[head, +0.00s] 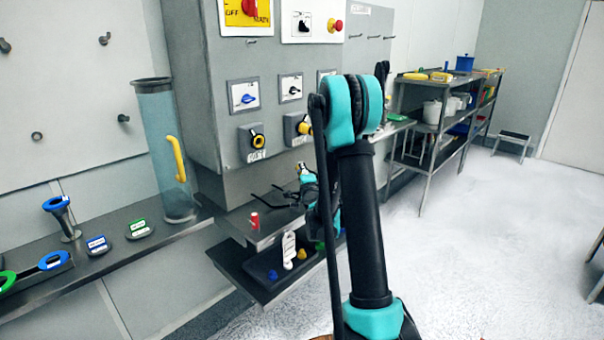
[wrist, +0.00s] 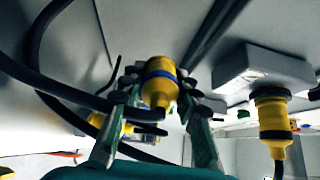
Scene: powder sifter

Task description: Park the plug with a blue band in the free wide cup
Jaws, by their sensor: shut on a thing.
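The plug with a blue band (wrist: 160,84) is yellow and sits between the fingers of my gripper (wrist: 160,98) in the wrist view, with black cable running close by. My gripper is shut on it. In the head view my gripper (head: 306,183) is below the grey cabinet's front, partly hidden by my arm, and the plug's band cannot be made out there. Two yellow-and-black round fittings, a left one (head: 257,141) and a right one (head: 303,127), are on the cabinet front. I cannot tell which thing is the free wide cup.
Another yellow plug (wrist: 272,125) hangs from a grey box at the right of the wrist view. A red object (head: 254,220) stands on the shelf under the cabinet, above a dark tray (head: 235,266) with small items. A clear tube (head: 160,130) stands left. Floor at right is open.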

